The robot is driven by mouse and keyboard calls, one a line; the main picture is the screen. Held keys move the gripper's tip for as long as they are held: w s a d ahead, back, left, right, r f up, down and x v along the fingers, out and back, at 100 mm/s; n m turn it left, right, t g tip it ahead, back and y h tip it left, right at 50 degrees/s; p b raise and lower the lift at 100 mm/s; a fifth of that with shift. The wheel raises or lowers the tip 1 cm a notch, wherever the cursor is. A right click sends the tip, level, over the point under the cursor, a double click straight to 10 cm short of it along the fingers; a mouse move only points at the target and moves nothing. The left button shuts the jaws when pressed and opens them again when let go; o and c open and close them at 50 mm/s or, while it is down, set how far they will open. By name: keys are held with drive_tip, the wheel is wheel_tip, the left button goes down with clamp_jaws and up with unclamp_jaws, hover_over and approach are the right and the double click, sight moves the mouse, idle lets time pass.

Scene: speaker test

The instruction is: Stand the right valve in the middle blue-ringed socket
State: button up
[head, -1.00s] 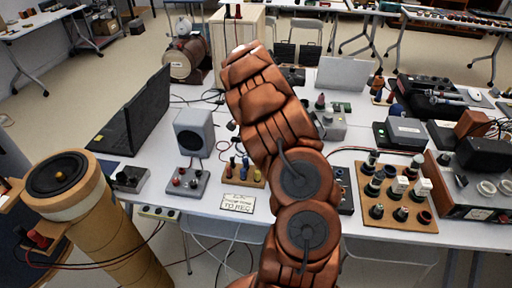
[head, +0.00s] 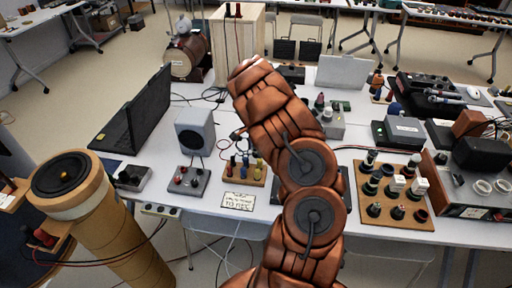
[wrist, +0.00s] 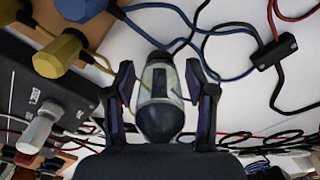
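In the wrist view my gripper (wrist: 160,68) has its two fingers close on either side of a glass valve (wrist: 160,114). The valve has a dark rounded end toward me and a dark plate inside its clear glass. It looks held in the fingers, though thin gaps seem to show beside it. In the head view my arm hides most of the gripper and the valve. A wooden board (head: 343,207) at the right carries several dark round sockets, some with valves or white blocks in them. I cannot make out blue rings on any socket.
A wooden terminal board (head: 258,182) with coloured posts stands left of my arm; yellow posts (wrist: 60,52) show close in the wrist view. A grey speaker (head: 193,132), a laptop (head: 135,115) and a switch box (head: 186,180) stand further left. Loose cables (wrist: 235,72) cross the table.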

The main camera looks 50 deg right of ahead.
clamp_jaws()
drive_tip(key=shift+r, duration=0.1)
